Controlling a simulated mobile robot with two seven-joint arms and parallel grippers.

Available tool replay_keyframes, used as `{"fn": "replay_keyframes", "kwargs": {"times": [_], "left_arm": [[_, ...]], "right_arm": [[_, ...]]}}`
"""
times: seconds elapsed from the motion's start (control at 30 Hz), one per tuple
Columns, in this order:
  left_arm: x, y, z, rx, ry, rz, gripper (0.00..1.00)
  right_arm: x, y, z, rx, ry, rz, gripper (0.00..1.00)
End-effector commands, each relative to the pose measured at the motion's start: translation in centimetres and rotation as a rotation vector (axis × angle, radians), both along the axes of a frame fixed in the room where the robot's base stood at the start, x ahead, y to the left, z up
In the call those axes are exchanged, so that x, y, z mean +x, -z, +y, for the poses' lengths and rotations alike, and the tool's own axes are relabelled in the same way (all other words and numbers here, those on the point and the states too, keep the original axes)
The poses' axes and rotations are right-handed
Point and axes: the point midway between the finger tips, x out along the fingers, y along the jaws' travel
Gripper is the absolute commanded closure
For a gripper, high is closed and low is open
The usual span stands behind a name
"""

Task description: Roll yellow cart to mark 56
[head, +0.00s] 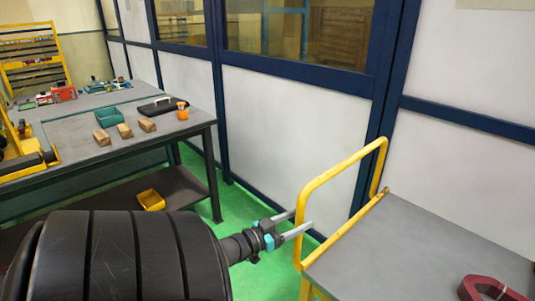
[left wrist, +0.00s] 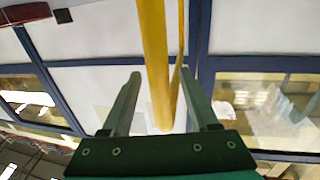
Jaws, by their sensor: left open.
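The yellow cart (head: 390,250) stands at the lower right of the head view, with a grey top and a yellow tube handle (head: 340,170) on its near-left side. My left gripper (head: 303,219) is open at the handle's near upright. In the left wrist view the yellow handle bar (left wrist: 153,45) runs between the two spread fingers of my left gripper (left wrist: 161,76). The fingers are not closed on it, and I cannot tell whether either one touches it. My right gripper is not in view. No mark 56 shows in these frames.
A dark red ring-shaped part (head: 490,289) lies on the cart top. A workbench (head: 170,126) with wooden blocks (head: 124,131) and a green bin (head: 109,117) stands at the left. A yellow bin (head: 151,199) sits on its lower shelf. A panelled wall (head: 290,125) stands close behind the cart. Green floor (head: 245,200) shows between.

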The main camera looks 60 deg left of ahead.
Motion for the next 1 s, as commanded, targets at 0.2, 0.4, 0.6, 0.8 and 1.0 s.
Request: {"fn": "replay_keyframes", "kwargs": {"times": [0.2,0.4,0.6,0.8,1.0], "left_arm": [[-4.3,-0.1,-0.1,-0.001,-0.002,0.004,0.39],[-8.1,0.0,-0.3,0.000,-0.002,0.005,0.39],[-10.7,0.0,-0.4,0.000,-0.002,0.002,0.39],[-11.5,0.0,-0.4,0.001,-0.001,0.000,0.39],[-11.5,0.0,-0.4,0.000,-0.001,0.000,0.39]], "right_arm": [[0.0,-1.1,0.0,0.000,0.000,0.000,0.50],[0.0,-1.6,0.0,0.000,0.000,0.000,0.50],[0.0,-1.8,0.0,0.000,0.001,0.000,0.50],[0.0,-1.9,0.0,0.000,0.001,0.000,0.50],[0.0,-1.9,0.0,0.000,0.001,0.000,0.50]]}}
